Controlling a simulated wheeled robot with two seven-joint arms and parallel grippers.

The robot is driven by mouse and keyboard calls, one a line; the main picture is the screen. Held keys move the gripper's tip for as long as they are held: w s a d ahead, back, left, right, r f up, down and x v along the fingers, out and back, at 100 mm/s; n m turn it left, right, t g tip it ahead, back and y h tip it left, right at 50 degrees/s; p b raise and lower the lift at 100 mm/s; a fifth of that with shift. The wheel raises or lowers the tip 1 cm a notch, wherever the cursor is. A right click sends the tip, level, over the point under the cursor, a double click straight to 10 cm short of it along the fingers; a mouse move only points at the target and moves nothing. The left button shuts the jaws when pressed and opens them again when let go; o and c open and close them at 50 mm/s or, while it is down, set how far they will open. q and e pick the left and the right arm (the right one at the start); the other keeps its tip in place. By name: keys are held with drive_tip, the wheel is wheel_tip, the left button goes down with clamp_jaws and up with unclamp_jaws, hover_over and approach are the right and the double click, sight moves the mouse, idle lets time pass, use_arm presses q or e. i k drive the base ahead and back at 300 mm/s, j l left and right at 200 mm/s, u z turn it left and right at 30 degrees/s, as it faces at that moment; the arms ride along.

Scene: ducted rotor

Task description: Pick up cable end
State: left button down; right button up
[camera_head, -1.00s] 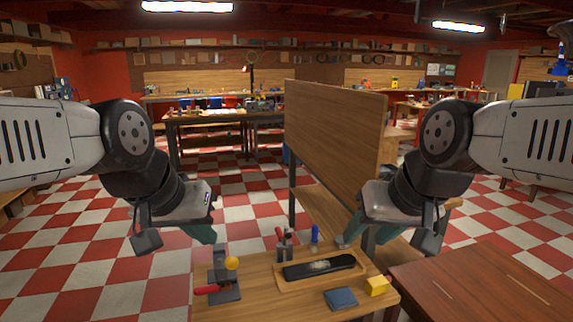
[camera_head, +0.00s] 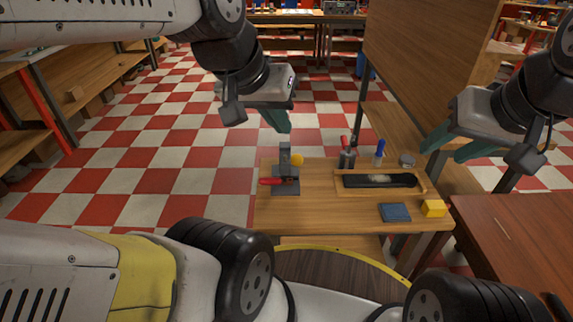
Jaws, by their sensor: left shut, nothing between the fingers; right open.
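I cannot make out a cable end. A small wooden table (camera_head: 300,217) stands in front of me. On its left is a dark fixture (camera_head: 287,187) with a red handle and a yellow ball. My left gripper (camera_head: 279,122) is shut and empty, above and beyond the table's far left edge. My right gripper (camera_head: 448,149) is open and empty, above the table's far right corner. Neither touches anything.
A holder with a red-handled tool (camera_head: 346,156), a blue upright tool (camera_head: 380,150) and a round grey object (camera_head: 407,159) line the back. A blue block (camera_head: 395,212) and yellow block (camera_head: 433,208) lie in front. A wooden panel (camera_head: 430,50) and dark table (camera_head: 515,240) are at right.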

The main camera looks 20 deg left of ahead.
sight(263, 181)
drive_tip(key=j+u, duration=0.2)
drive_tip(key=u, duration=0.15)
drive_tip(key=i+j+u, duration=0.15)
drive_tip(key=u, duration=0.2)
drive_tip(key=i+j+u, duration=0.1)
drive_tip(key=j+u, duration=0.25)
drive_tip(key=l, duration=0.1)
